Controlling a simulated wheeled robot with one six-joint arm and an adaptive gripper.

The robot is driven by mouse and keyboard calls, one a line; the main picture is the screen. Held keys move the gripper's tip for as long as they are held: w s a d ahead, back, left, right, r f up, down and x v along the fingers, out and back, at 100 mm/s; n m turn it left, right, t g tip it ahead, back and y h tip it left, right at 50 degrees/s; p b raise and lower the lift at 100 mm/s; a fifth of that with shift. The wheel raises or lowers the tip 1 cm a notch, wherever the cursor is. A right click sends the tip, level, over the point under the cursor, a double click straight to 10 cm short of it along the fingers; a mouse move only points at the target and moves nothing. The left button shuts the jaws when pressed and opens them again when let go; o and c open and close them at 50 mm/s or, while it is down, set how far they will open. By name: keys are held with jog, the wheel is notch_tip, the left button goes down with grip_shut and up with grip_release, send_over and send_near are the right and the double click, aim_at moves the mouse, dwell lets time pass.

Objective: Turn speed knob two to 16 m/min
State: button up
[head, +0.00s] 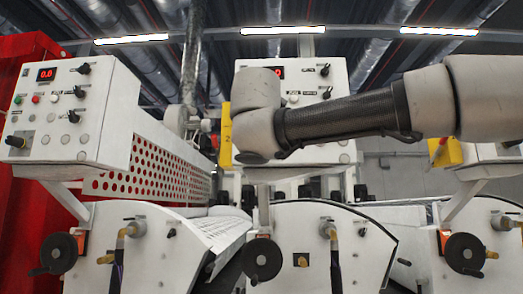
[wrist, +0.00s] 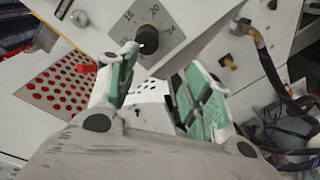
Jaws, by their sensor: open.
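The knob shows just beyond the left fingertip, with nothing held. In the head view my arm crosses the middle white control panel (head: 345,78) and hides much of it, including part of its red display (head: 279,71). My gripper is hidden there behind my wrist.
A left control panel (head: 75,105) shows a red 0.0 display. White machine housings with black handwheels (head: 262,259) stand below. In the wrist view a perforated red-and-white guard (wrist: 70,85) lies at left, and a brass fitting with hoses (wrist: 262,45) at right.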

jog(key=shift+n+t, duration=0.5)
jog(key=shift+n, duration=0.4)
jog(key=w, duration=0.2)
jog(key=w+r, duration=0.1)
jog(key=w, duration=0.2)
jog(key=w+r, duration=0.1)
jog(key=w, duration=0.1)
jog(key=shift+w+d+r, duration=0.15)
jog(key=shift+d+r, duration=0.05)
jog(key=c, duration=1)
